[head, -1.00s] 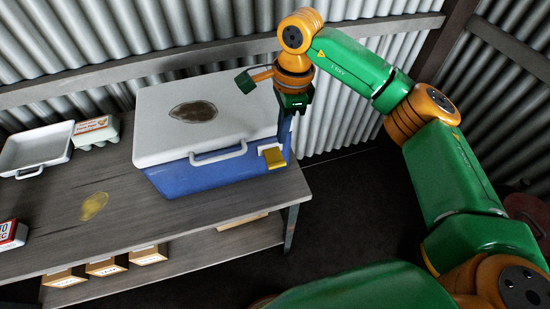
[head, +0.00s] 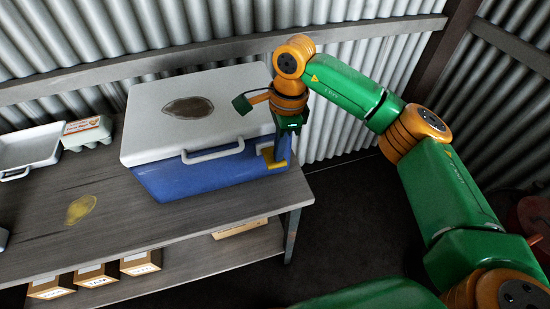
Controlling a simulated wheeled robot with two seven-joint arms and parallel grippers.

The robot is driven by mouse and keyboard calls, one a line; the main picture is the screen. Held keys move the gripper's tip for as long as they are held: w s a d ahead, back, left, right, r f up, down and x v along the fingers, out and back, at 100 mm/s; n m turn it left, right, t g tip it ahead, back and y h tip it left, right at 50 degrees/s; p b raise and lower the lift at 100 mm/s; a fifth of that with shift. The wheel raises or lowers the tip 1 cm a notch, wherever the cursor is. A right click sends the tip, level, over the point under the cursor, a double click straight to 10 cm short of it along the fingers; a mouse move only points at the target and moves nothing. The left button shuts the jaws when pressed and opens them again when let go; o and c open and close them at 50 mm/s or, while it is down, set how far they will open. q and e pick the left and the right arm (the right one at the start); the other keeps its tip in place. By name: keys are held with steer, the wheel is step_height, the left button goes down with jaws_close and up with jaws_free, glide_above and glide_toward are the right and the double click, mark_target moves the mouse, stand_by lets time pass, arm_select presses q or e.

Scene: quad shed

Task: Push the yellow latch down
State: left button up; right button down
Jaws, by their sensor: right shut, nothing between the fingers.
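The yellow latch (head: 267,156) is on the front face of the blue cooler (head: 195,180), near its right end, just under the edge of the white lid (head: 150,130). The lid is down on the cooler. My right gripper (head: 283,160) is shut and empty, fingers pointing down at the cooler's front right. Its dark fingers cover the right part of the latch; whether they touch it I cannot tell. My left gripper is out of view.
The cooler stands on a grey wooden workbench (head: 130,220), against a corrugated metal wall. A white tray (head: 30,148) and an egg carton (head: 87,133) are at the left. Small boxes (head: 140,262) sit on the lower shelf. The bench's front middle is clear.

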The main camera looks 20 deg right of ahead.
steer(key=shift+f+b, duration=0.55)
steer(key=shift+f, duration=0.4)
steer(key=shift+r, duration=0.15)
steer(key=shift+d+r, duration=0.15)
steer(key=shift+d, duration=0.2)
steer(key=d+r, duration=0.3)
steer(key=r, duration=0.4)
steer(key=shift+r, duration=0.4)
steer(key=shift+s+d+f, duration=0.1)
steer(key=shift+s, duration=0.05)
